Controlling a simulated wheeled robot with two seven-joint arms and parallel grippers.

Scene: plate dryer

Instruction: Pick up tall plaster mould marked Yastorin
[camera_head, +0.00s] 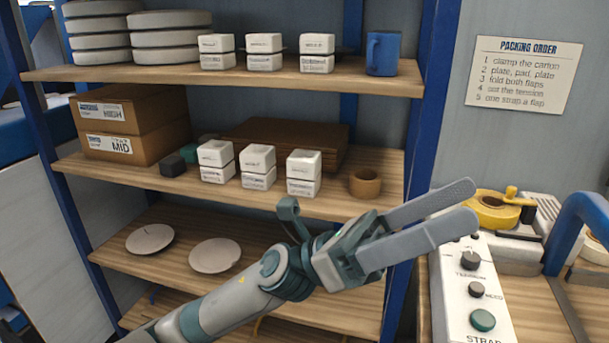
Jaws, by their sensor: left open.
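White plaster moulds, each a block in two parts with a small printed label, stand in two rows of three. On the top shelf are a left mould (216,52), a middle one (264,52) and a right one (317,53). On the second shelf are a left mould (216,161), a middle one (257,167) and a right one (304,173). The labels are too small to read, so I cannot tell which is marked Yastorin. My left gripper (467,204) is open and empty, pointing right, in front of the rack's right post and apart from the moulds.
A blue mug (382,53) stands right of the top moulds; a brown tape roll (365,184) sits right of the lower ones. Cartons (131,127) and a brown stack (335,147) share the second shelf. Plates (215,255) lie below. A strapping control panel (477,295) is at right.

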